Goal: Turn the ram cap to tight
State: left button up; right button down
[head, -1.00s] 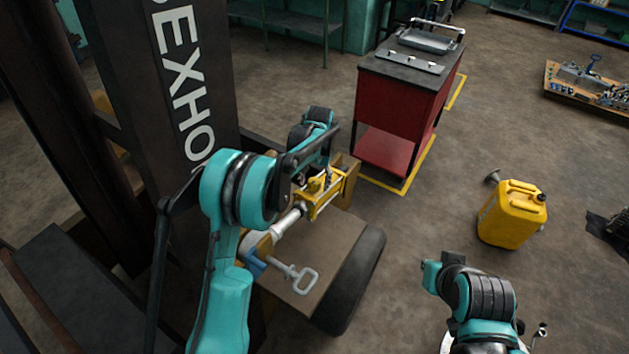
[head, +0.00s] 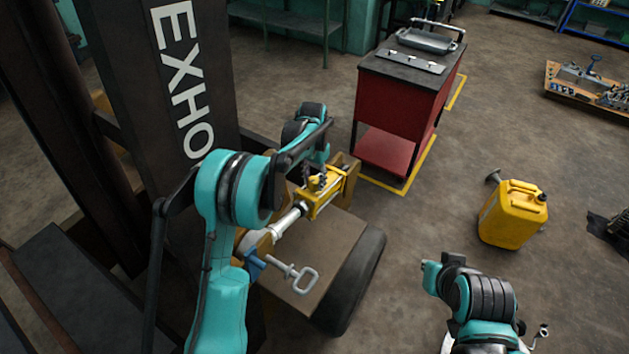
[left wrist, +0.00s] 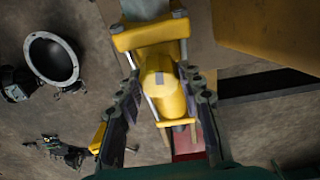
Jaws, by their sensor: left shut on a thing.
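The yellow ram cap (left wrist: 162,84) is in the middle of the left wrist view. In the head view the cap (head: 317,183) is small and partly hidden by my gripper. My left gripper (left wrist: 160,92) has one dark finger on each side of the cap and is shut on it. In the head view the left gripper (head: 310,177) comes down over the cap from above. The ram's yellow frame (head: 330,198) lies over the brown plate, with a silver rod (head: 287,221) running toward the front left. No mark showing how tight the cap is can be read. My right gripper is not seen; only my right arm shows.
The black forklift mast (head: 185,80) stands close on the left. A T-handled pin (head: 296,273) and a black wheel (head: 358,278) are in front of the ram. A red cabinet (head: 398,115) stands behind. A yellow canister (head: 512,214) stands on open floor at right.

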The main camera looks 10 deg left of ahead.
aim_at(315, 179)
pick_arm(q)
jog(key=m+g+h+b, duration=0.1)
jog(key=m, duration=0.4)
jog(key=shift+w+f, duration=0.1)
jog(key=m+g, duration=0.1)
jog(key=m, duration=0.4)
jog(key=shift+w+a+m+h, duration=0.1)
jog(key=shift+m+h, duration=0.2)
jog(key=m+g, duration=0.1)
jog(key=m, duration=0.4)
jog(key=shift+w+g, duration=0.1)
jog(key=shift+g, duration=0.3)
jog(key=m+g, duration=0.1)
jog(key=m, duration=0.4)
jog(key=shift+y, duration=0.4)
jog(key=shift+m, duration=0.3)
jog(key=o, duration=1.2)
jog(key=shift+c, duration=0.2)
notch_tip(315, 179, up, 10)
